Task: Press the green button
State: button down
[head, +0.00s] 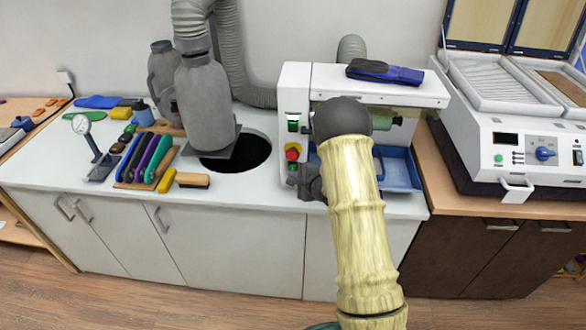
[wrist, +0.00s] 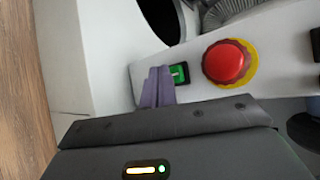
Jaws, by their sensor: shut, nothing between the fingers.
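In the wrist view the green button (wrist: 180,73) lies in a dark frame, left of the red button (wrist: 226,63). My gripper (head: 298,178) is at the machine's front in the head view, just below the red button. In the wrist view its purple-grey fingertips (wrist: 157,78) are shut and empty, close beside the green button's left edge. I cannot tell whether they touch it. My arm hides part of the machine.
A blue tray (head: 400,172) sits under the machine's right side. A blue-black object (head: 384,72) lies on its top. A round dark hole (head: 252,152) opens in the counter at left, near a grey vacuum-like unit (head: 205,105). A white forming machine (head: 510,130) stands right.

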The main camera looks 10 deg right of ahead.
jog(key=shift+w+d, duration=0.15)
jog(key=shift+w, duration=0.15)
